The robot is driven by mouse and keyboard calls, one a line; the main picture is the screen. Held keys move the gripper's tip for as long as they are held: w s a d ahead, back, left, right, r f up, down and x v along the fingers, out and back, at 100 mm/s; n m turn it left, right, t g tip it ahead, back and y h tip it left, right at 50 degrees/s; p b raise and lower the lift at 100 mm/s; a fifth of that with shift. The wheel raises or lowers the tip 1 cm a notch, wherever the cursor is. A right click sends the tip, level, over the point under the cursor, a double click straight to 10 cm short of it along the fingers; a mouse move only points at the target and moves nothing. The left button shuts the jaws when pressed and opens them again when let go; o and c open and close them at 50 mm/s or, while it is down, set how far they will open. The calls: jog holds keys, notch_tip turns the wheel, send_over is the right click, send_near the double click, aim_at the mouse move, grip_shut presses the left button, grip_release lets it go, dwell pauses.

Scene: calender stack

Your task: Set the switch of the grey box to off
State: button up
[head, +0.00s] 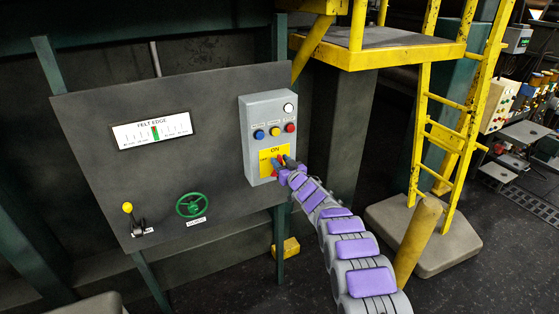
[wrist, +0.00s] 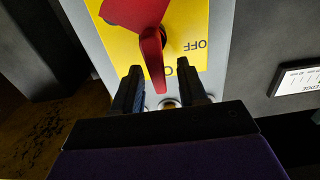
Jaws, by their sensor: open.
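The grey box (head: 255,108) is mounted on the right part of a dark panel. Its lower front has a yellow plate (head: 266,153) marked ON at the top and OFF at the left. The red switch (wrist: 152,50) shows large in the wrist view, where the plate is upside down. The switch's narrow end points towards the partly hidden ON lettering, away from OFF. My gripper (wrist: 159,72) is open, with one finger on each side of that end; I cannot tell whether either touches it. In the head view my gripper (head: 283,161) covers most of the switch.
Blue, yellow and red buttons (head: 275,131) and a white round lamp (head: 288,108) sit above the plate. A green wheel (head: 191,205), a yellow-knobbed lever (head: 131,217) and a gauge (head: 153,131) are on the panel's left. A yellow ladder (head: 455,125) stands at right.

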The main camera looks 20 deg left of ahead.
jog(key=shift+x, duration=0.75)
jog(key=shift+w, duration=0.1)
grip_shut()
